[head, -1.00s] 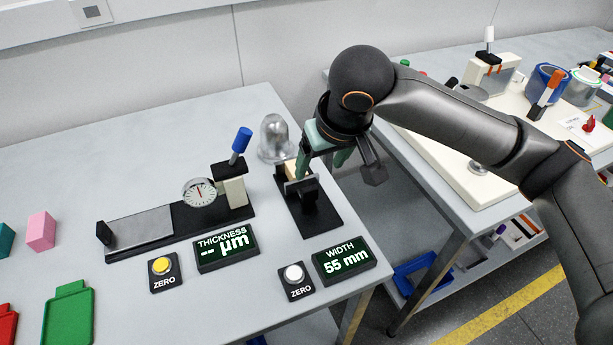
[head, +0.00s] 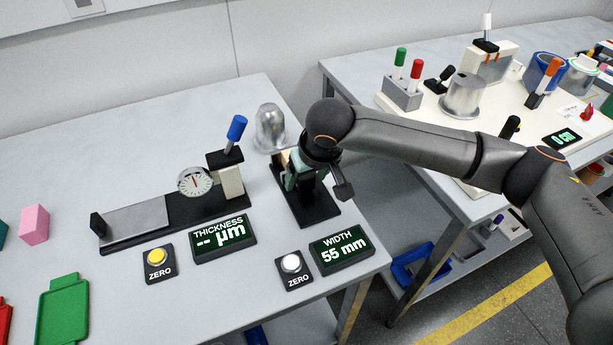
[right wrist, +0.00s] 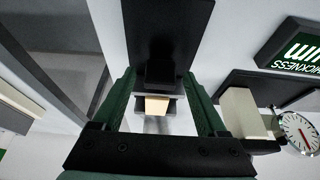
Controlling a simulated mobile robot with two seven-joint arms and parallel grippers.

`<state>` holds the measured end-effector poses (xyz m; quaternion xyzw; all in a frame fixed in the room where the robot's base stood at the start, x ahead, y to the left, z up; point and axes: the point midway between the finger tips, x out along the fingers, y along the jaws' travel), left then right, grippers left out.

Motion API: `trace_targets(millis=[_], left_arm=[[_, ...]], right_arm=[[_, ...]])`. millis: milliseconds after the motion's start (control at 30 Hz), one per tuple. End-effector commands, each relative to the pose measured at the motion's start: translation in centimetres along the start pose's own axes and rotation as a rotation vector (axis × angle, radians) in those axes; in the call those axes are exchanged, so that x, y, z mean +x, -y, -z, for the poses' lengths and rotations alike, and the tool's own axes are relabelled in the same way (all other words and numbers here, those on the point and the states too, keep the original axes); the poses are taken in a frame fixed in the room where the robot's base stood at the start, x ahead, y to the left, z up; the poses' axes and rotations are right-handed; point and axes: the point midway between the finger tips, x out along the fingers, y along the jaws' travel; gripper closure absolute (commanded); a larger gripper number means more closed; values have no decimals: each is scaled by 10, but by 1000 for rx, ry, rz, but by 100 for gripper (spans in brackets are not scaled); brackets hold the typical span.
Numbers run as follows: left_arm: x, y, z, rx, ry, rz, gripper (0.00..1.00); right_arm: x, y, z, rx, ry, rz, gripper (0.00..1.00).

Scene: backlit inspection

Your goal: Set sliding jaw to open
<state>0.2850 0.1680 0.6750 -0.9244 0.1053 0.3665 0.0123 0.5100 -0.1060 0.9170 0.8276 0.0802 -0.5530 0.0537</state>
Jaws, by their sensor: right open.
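The width gauge has a black base (head: 318,212) on the grey bench, and its base also shows in the right wrist view (right wrist: 165,28). In the right wrist view, a black jaw block (right wrist: 160,73) stands beside a pale wooden-coloured block (right wrist: 157,105). I cannot tell which jaw part slides. The width display (head: 342,247) reads 55 mm. My right gripper (head: 303,178) is down over the gauge and hides most of its jaws. Its green fingers (right wrist: 162,78) are open, one on each side of the jaw block, with gaps visible. My left gripper is not in view.
Left of the gauge stand the thickness gauge with its dial (head: 195,182) and blue-topped lever (head: 236,130). A clear dome-like metallic thing (head: 271,128) stands close behind. A white zero button (head: 291,263) is in front. A second bench (head: 440,190) lies right, across a gap.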

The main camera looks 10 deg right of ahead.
Motion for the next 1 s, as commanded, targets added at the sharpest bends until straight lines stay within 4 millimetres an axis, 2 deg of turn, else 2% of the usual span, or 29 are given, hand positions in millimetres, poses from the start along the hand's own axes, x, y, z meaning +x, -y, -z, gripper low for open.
trace_targets(millis=[167, 800, 833, 1000], left_arm=[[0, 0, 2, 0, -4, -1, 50], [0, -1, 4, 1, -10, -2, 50], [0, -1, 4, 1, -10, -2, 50], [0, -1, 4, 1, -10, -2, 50]], right_arm=[[0, 0, 0, 0, 0, 0, 25], [0, 0, 0, 0, 0, 0, 97], [0, 0, 0, 0, 0, 0, 100], [0, 0, 0, 0, 0, 0, 100]])
